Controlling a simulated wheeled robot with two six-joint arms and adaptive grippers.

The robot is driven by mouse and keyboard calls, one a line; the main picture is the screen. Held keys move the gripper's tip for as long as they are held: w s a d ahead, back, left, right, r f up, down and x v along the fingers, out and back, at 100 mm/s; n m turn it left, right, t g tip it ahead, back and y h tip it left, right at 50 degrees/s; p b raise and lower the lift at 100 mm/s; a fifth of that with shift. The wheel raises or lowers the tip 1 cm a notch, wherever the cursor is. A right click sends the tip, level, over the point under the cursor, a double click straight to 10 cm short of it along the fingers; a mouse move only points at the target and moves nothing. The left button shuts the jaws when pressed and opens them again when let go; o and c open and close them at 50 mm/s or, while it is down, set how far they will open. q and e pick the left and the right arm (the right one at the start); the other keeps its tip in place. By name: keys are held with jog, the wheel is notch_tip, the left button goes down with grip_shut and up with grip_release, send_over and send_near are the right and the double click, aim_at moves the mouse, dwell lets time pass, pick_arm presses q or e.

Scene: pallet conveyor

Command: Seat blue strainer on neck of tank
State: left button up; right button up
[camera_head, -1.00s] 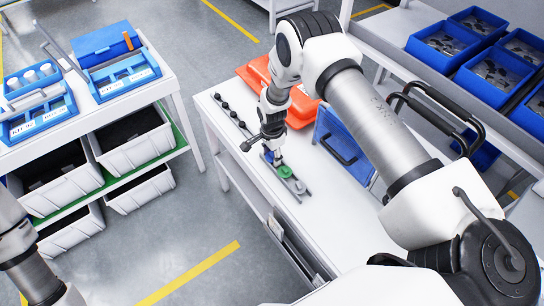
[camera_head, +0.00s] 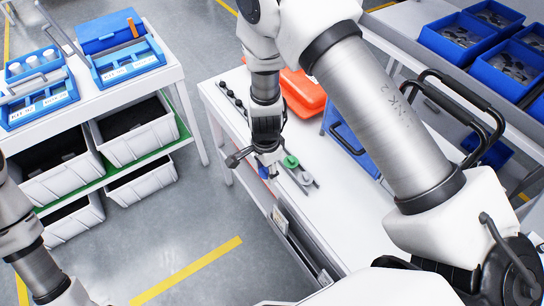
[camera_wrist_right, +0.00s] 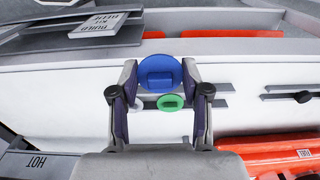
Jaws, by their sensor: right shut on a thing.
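The blue strainer (camera_wrist_right: 160,70) shows as a round blue disc between the fingertips of my right gripper (camera_wrist_right: 159,80) in the right wrist view. The gripper is shut on it. In the head view, my right gripper (camera_head: 266,165) points down near the left edge of the white table, and a small blue part of the strainer (camera_head: 264,173) shows under it. A green round piece (camera_head: 290,161) sits on a grey holder (camera_head: 303,179) just right of the gripper. I cannot make out the tank or its neck. My left gripper is out of view.
A kit table (camera_head: 170,72) stands left across clear floor. Blue bins (camera_head: 456,40) stand back right.

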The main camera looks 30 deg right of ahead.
jog(key=shift+s+a+b, duration=0.55)
jog(key=shift+s+a, duration=0.05)
jog(key=shift+s, duration=0.2)
jog(key=shift+s+a+r, duration=0.15)
jog(key=shift+s+a, duration=0.15)
jog(key=shift+s, duration=0.05)
notch_tip(320, 180, up, 9)
jog(key=p, duration=0.8)
jog(key=shift+s+a, duration=0.1)
